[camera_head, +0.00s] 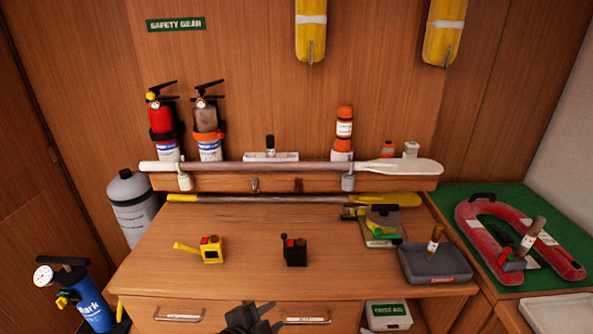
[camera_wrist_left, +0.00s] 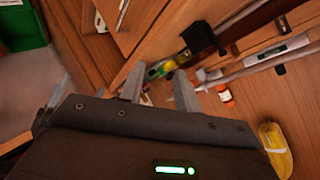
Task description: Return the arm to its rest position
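My left gripper (camera_head: 252,314) shows dark at the bottom edge of the head view, in front of the desk drawers and mostly cut off. In the left wrist view its pale fingers (camera_wrist_left: 160,78) stand apart, with no object held between them. My right gripper is in neither view. The wooden desk (camera_head: 240,229) stands beyond the left gripper.
A yellow device (camera_head: 211,250) and a black device (camera_head: 294,251) stand on the desk. A grey tray (camera_head: 412,266) is at its right. A paddle (camera_head: 280,167) lies across the rack. A blue pump (camera_head: 92,302) stands at the left. The desk's front middle is clear.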

